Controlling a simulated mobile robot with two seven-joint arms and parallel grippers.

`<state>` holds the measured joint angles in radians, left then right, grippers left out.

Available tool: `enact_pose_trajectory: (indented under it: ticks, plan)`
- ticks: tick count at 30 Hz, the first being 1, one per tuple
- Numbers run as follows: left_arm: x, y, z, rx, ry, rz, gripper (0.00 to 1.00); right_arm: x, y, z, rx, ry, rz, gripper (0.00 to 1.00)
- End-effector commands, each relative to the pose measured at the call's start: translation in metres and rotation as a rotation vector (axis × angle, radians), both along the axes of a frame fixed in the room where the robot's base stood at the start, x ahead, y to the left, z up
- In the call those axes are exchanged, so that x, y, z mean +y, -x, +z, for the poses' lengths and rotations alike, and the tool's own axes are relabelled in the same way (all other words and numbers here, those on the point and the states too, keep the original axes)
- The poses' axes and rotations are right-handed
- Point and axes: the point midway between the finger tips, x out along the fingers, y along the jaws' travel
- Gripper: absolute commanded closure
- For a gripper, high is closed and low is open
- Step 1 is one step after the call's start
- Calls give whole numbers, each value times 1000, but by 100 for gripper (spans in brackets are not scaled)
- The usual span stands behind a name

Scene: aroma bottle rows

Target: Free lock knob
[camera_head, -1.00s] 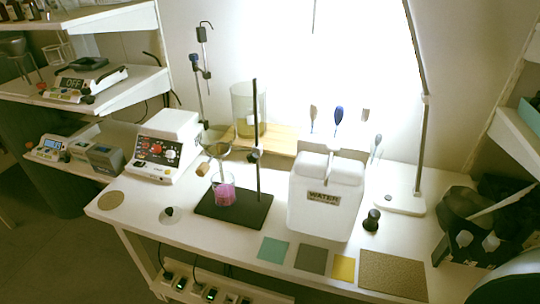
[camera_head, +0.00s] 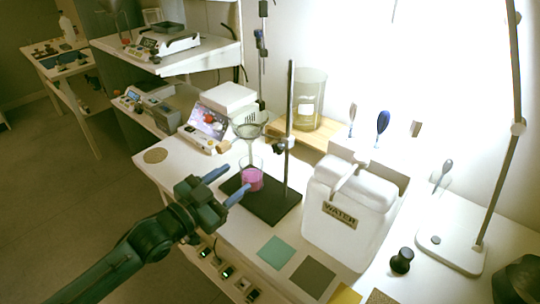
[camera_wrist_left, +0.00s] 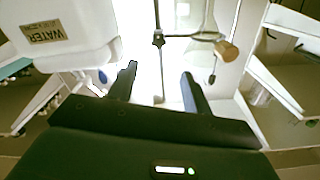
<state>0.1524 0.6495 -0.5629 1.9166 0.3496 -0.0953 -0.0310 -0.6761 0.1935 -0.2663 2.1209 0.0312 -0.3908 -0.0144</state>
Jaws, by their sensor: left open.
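The black lock knob (camera_head: 279,148) sits on the clamp of the upright stand rod (camera_head: 290,110), above the dark stand base (camera_head: 272,208). In the left wrist view the knob (camera_wrist_left: 158,40) shows on the rod, beyond the fingertips. My left gripper (camera_head: 232,181) reaches in from the lower left, its two blue fingers apart and empty. It is in front of the stand and beaker, apart from the knob. In the left wrist view the open fingers (camera_wrist_left: 160,70) point toward the rod. My right gripper is out of view.
A beaker of pink liquid (camera_head: 251,178) stands on the base under a funnel-like glass (camera_head: 248,128) with a cork-coloured handle (camera_head: 224,146). A white WATER container (camera_head: 345,235) stands right of the stand. A glass cylinder (camera_head: 308,100) is behind.

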Motion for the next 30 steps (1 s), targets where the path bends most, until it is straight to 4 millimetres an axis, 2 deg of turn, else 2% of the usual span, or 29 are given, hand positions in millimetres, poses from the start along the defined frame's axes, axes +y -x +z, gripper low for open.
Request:
enact_pose_trajectory:
  ticks: [5,18,24,30]
  plan:
    - [-10,-17,4,-9,0,-2,51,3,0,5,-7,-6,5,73]
    - [-62,-87,4,-8,0,-2,51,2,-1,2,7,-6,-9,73]
    - [-74,-104,3,-7,0,-3,51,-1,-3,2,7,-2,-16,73]
    - [-76,-107,2,-6,-1,-3,51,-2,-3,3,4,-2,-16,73]
